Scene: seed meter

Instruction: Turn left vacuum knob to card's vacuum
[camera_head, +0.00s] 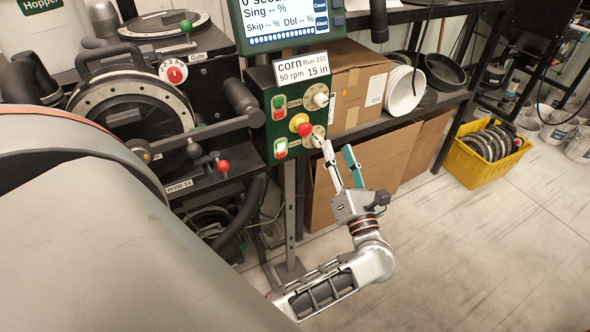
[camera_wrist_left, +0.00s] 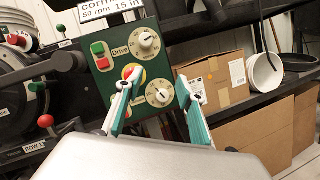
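A green control panel (camera_head: 287,110) carries an upper dial knob (camera_head: 321,99) by the word Drive and a lower dial knob (camera_head: 318,140), whose label is partly covered. The lower knob also shows in the left wrist view (camera_wrist_left: 160,95), its dial face numbered. The card (camera_head: 302,67) above reads corn, Run 200, 50 rpm, 15 in. My left gripper (camera_head: 337,150) is open and empty at the panel's lower right. One fingertip overlaps the lower knob's edge in the head view; contact cannot be told. In the left wrist view, the knob shows between the spread fingers (camera_wrist_left: 158,102).
A red stop button (camera_head: 304,128) and green-red switches (camera_head: 279,107) sit left of the knobs. A screen (camera_head: 285,20) stands above. Cardboard boxes (camera_head: 357,85) are behind and right. A yellow crate (camera_head: 480,160) stands on the open floor at right.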

